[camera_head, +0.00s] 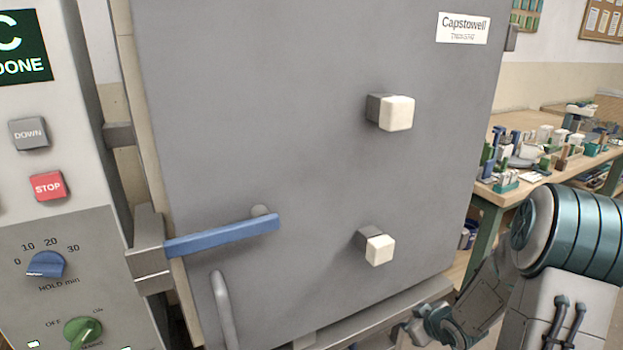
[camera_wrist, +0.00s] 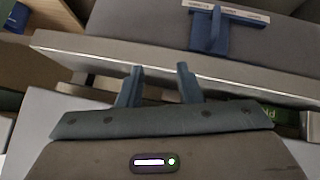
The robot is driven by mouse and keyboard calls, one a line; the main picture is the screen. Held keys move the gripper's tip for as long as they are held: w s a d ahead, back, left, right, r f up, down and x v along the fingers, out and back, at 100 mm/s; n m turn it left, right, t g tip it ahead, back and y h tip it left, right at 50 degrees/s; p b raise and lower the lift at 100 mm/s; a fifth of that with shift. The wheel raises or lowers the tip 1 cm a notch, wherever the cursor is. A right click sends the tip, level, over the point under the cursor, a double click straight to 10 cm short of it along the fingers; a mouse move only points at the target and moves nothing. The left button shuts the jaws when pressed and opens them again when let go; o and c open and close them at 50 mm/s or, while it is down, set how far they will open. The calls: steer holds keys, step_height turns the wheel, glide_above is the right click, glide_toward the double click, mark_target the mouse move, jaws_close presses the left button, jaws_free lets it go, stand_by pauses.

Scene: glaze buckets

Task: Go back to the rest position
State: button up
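My gripper (camera_wrist: 159,84) shows in the wrist view with its two fingers apart and nothing between them. Its fingertips point at a pale grey ledge (camera_wrist: 230,72). In the head view my arm comes in from the right, and my gripper (camera_head: 422,328) is low, by the ledge under the large grey door (camera_head: 310,130). It is partly cut off or hard to make out there.
The door bears a blue lever (camera_head: 222,236) reaching a bracket at its left edge, and two white-capped knobs (camera_head: 396,113). A control panel (camera_head: 85,235) stands at left; its screen (camera_head: 22,48) reads "DONE". A cluttered workbench (camera_head: 510,192) stands behind at right.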

steer(key=s+a+r+m+g+h+p, duration=0.1)
steer(key=s+r+p, duration=0.2)
steer(key=r, duration=0.5)
steer(key=s+r+m+g+h+p, duration=0.1)
steer(key=s+r+m+h+p, duration=0.2)
steer(key=r, duration=0.5)
steer(key=s+a+r+g+p, duration=0.1)
steer(key=s+r+p, duration=0.25)
steer(key=r, duration=0.55)
steer(key=s+a+r+m+g+y+p, duration=0.2)
steer(key=s+a+r+p, duration=0.6)
steer(key=s+r, duration=0.5)
steer(key=shift+s+a+r+m+g, duration=0.25)
steer(key=shift+a+m, duration=0.2)
steer(key=shift+m, duration=0.25)
steer(key=shift+a, duration=0.1)
